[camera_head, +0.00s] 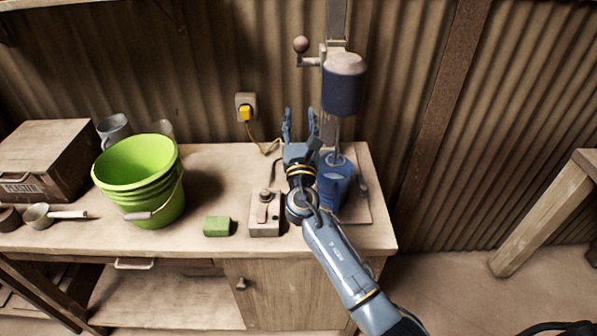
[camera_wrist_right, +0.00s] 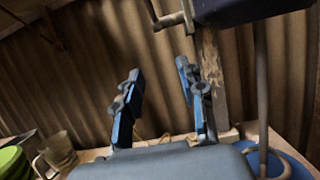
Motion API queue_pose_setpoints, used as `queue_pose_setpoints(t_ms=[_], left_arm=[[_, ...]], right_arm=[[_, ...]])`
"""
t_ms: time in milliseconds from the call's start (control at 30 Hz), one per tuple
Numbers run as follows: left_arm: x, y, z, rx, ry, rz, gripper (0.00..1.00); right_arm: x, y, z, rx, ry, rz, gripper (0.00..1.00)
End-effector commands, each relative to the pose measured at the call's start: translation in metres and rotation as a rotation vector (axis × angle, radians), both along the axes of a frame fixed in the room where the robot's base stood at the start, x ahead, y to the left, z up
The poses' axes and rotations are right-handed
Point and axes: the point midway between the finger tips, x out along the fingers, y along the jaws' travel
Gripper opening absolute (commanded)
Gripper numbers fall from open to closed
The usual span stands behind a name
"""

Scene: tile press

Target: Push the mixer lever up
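The mixer has a dark blue motor head (camera_head: 343,84) on a post against the wall. Its lever (camera_head: 309,61) sticks out to the left and ends in a brown ball knob (camera_head: 301,44). In the right wrist view, part of the lever (camera_wrist_right: 170,19) shows at the top, and the knob is not clearly visible. My right gripper (camera_head: 299,112) is open and empty, fingers pointing up, below the lever and apart from it. Its two spread fingers also show in the right wrist view (camera_wrist_right: 158,72). My left gripper is not in view.
A blue container (camera_head: 337,184) stands under the mixer, beside my right wrist. A small box with a switch (camera_head: 265,214), a green block (camera_head: 216,226) and a green bucket (camera_head: 141,180) are on the workbench. A yellow plug (camera_head: 245,113) sits in the wall socket.

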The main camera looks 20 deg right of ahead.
Motion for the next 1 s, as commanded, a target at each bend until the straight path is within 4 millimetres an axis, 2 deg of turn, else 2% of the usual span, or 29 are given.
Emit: queue_pose_setpoints(t_ms=[33, 267, 333, 700, 1000], left_arm=[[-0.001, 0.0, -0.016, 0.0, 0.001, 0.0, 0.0], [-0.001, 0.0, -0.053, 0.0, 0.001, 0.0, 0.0], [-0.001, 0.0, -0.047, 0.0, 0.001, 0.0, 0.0], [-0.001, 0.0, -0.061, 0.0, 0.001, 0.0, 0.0], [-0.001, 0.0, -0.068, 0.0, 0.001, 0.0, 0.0]], right_arm=[[0.001, 0.0, -0.01, -0.004, -0.012, 0.0, 0.4], [0.004, -0.001, -0.019, -0.021, -0.067, 0.001, 0.4], [-0.011, 0.003, -0.019, -0.018, -0.064, 0.002, 0.4], [-0.075, 0.021, -0.046, -0.016, -0.062, 0.002, 0.4], [-0.103, 0.03, -0.056, -0.019, -0.063, 0.001, 0.4]])
